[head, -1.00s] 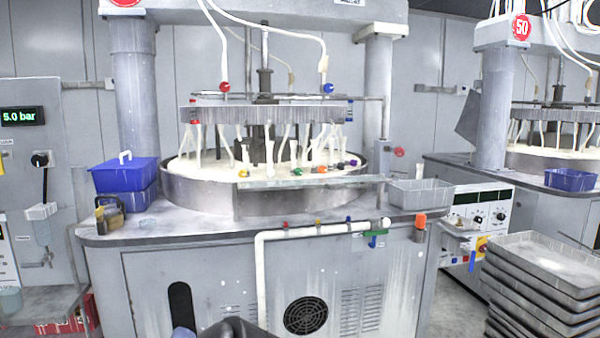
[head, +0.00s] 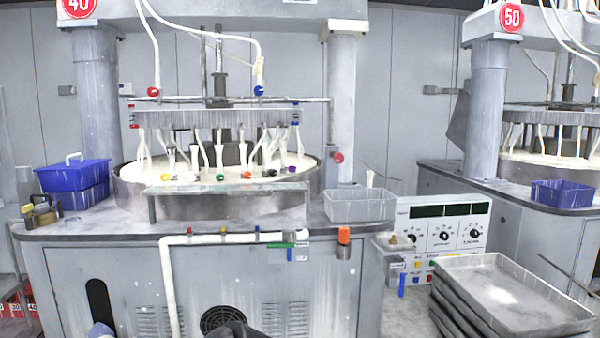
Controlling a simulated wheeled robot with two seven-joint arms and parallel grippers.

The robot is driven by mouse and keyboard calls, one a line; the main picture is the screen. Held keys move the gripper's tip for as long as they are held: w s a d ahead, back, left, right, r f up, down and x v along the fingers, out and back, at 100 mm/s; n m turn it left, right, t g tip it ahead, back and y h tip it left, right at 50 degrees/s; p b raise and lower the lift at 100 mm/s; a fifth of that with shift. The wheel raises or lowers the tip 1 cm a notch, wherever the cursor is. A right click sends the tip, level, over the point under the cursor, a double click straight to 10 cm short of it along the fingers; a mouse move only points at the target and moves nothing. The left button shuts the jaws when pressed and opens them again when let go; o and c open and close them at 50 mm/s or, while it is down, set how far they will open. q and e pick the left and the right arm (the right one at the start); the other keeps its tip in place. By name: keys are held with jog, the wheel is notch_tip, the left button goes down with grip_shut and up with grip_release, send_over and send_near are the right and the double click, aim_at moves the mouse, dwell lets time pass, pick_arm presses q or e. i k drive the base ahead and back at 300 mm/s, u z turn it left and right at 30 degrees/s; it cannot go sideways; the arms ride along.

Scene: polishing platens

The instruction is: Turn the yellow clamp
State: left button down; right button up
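In the head view, several small coloured clamps sit along the front of the round polishing tank (head: 130,190). A small yellow fitting (head: 223,230) also shows on the front edge pipe, between a red fitting (head: 189,231) and a blue fitting (head: 257,229). I cannot tell for certain which one is the task's yellow clamp. Neither gripper can be made out; only dark parts, probably mine, show at the bottom edge.
A grey bin (head: 360,206) stands right of the tank, blue bins (head: 72,180) left. An orange-topped fitting (head: 344,236) and a green-handled valve (head: 287,245) sit at the counter front. Stacked trays (head: 512,295) and a control panel (head: 445,230) stand to the right.

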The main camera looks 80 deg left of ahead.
aim_at(164, 178)
jog(key=u, duration=2.35)
jog(key=i, duration=1.75)
jog(key=u, duration=1.2)
jog(key=i, duration=0.3)
jog(key=u, duration=0.9)
